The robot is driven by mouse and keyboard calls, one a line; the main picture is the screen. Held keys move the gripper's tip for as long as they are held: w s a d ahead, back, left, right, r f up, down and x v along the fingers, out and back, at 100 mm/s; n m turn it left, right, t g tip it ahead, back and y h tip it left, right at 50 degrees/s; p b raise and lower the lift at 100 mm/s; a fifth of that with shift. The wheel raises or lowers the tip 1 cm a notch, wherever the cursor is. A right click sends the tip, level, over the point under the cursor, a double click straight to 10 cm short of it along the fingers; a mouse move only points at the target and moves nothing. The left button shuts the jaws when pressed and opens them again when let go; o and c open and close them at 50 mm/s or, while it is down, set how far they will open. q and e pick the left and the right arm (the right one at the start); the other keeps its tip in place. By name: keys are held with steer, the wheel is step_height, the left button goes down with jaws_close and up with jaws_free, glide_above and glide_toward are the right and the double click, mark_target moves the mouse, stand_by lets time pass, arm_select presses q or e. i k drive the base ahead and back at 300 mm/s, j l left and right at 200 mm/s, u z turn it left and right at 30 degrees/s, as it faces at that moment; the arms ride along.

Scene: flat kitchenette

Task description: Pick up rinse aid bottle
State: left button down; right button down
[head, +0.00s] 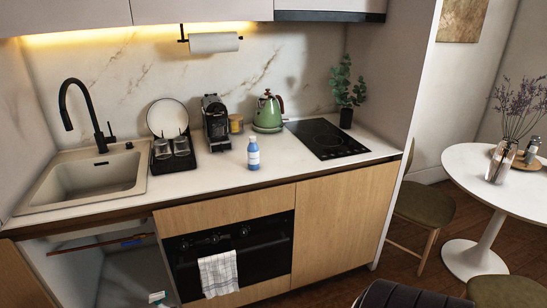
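The rinse aid bottle appears to be the small blue bottle (253,154) with a white upper part. It stands upright on the white countertop (215,173), in front of the green kettle and left of the black hob. Its label is too small to read. Neither of my grippers shows in the head view. A dark rounded shape at the bottom edge is cut off, and I cannot tell what it is.
The counter's front is clear. The cabinet under the sink is open. A round table (470,165) stands right.

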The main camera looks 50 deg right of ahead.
mark_target(253, 149)
steer(key=z, duration=1.55)
steer(key=i, duration=0.05)
